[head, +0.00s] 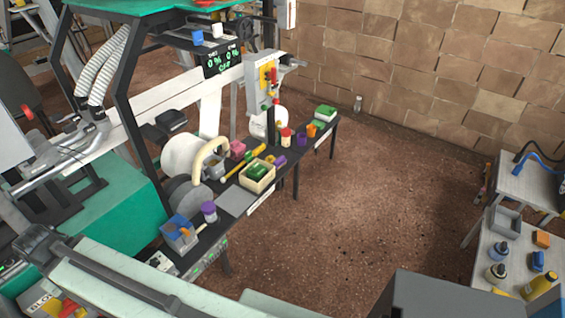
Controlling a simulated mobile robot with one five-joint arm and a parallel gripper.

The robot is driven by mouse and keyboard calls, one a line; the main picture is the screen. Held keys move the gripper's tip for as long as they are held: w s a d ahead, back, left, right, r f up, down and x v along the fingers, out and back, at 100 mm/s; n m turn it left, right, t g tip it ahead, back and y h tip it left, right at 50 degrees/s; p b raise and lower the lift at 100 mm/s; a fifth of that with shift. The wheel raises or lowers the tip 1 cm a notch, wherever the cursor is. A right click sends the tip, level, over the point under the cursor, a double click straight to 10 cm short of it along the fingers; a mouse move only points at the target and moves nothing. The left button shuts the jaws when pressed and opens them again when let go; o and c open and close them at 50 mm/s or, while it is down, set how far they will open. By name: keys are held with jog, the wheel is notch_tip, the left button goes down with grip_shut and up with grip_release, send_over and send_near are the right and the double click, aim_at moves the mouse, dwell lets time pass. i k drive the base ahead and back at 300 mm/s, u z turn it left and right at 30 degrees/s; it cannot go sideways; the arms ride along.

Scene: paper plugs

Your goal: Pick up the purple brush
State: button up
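Several small purple things are on the long dark bench (222,240). A small purple object (279,161) lies near the yellow rod; it may be the purple brush, but it is too small to make out bristles or a handle. Another purple piece (301,139) stands further back beside a red-and-cream container. A jar with a purple lid (209,211) stands near the front of the bench. I cannot tell for sure which one is the brush. I see no gripper fingers in this view.
The bench also holds a cream tray with green contents (257,176), a yellow rod (245,162) and a blue-and-grey box (179,233). A white table (510,250) with bottles stands at right. The brown floor (350,210) between is clear.

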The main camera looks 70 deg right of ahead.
aim_at(279, 162)
jog(key=z, duration=2.3)
